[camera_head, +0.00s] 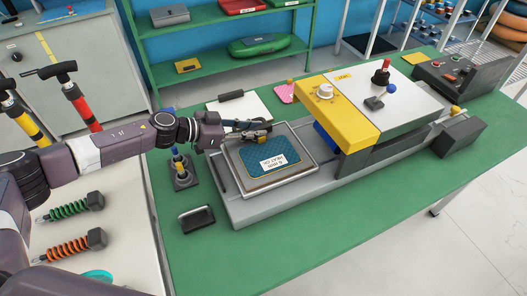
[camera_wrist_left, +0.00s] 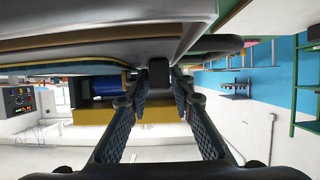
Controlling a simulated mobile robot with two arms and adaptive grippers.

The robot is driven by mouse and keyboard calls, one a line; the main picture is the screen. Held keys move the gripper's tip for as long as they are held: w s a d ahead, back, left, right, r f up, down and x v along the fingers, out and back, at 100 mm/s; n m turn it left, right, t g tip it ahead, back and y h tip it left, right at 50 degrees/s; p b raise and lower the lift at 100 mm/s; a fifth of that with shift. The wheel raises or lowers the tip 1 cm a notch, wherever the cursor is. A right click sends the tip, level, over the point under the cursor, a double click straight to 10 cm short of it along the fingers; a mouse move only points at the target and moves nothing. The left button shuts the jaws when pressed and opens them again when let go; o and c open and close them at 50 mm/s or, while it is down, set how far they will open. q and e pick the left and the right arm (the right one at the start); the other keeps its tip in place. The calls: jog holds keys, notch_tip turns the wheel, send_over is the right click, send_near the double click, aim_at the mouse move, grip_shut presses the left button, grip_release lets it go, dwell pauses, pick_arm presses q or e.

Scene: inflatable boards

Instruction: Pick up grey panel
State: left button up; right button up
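The grey panel (camera_head: 231,173) is a flat, framed plate on the left end of the grey machine base. A blue textured pad (camera_head: 262,167) with a white printed label lies on it. My left gripper (camera_head: 257,132) is at the panel's far left edge, low over its rim. In the left wrist view, my two fingers (camera_wrist_left: 160,88) stand apart on either side of a small dark block (camera_wrist_left: 158,73) beneath a grey surface. I cannot tell whether they touch the block. My right gripper is not in view.
The machine's yellow and white housing (camera_head: 345,105) stands right of the panel. A dark handled block (camera_head: 196,219) and a small stand with upright pegs (camera_head: 181,172) are left of it. The green table (camera_head: 330,230) is clear in front.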

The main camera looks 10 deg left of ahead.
pick_arm(q)
grip_shut()
jog(key=shift+r, duration=0.15)
